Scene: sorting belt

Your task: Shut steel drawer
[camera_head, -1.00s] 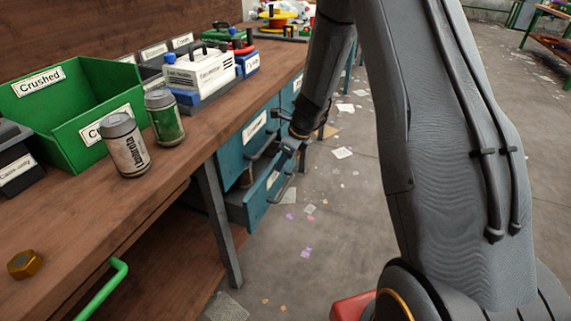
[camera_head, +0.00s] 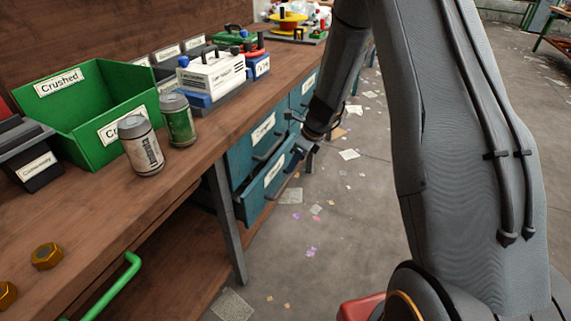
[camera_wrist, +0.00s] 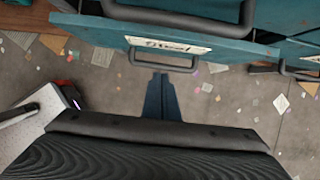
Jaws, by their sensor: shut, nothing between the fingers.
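The steel drawer (camera_head: 264,184) is the lower blue drawer in the bench's drawer unit.
The upper drawer (camera_head: 246,146) has its own handle, which sticks out above the steel drawer. A bench leg (camera_head: 226,215) stands to its left. Cans, a green Crushed bin (camera_head: 85,135) and brass nuts are on the bench. The floor (camera_head: 370,200) to the right is open, with scattered scraps.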

